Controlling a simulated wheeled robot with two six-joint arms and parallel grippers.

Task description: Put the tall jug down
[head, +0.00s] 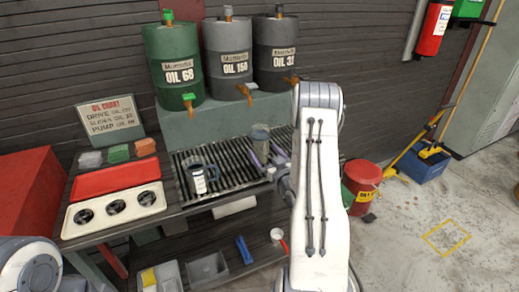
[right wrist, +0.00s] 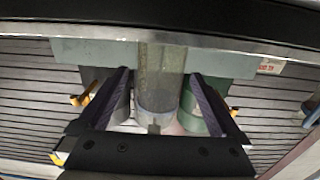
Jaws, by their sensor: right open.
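A tall, clear grey jug (head: 261,133) stands upright at the right end of the slatted drip grate (head: 222,184), below the drums. My right gripper (head: 266,154) is open, with its purple fingers on either side of the jug. In the right wrist view, the jug (right wrist: 162,80) is between the spread fingers (right wrist: 160,108), with gaps showing at both sides. Its lower part is partly hidden in the head view. A shorter dark jug with a white label (head: 199,179) stands on the left part of the grate. My left gripper is out of view.
Oil drums OIL 68 (head: 172,72), OIL 150 (head: 228,62) and OIL 32 (head: 276,58) stand on a ledge behind, with orange taps overhanging the grate. A cream tray with three round holes (head: 113,209) is at left. The grate between the jugs is clear.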

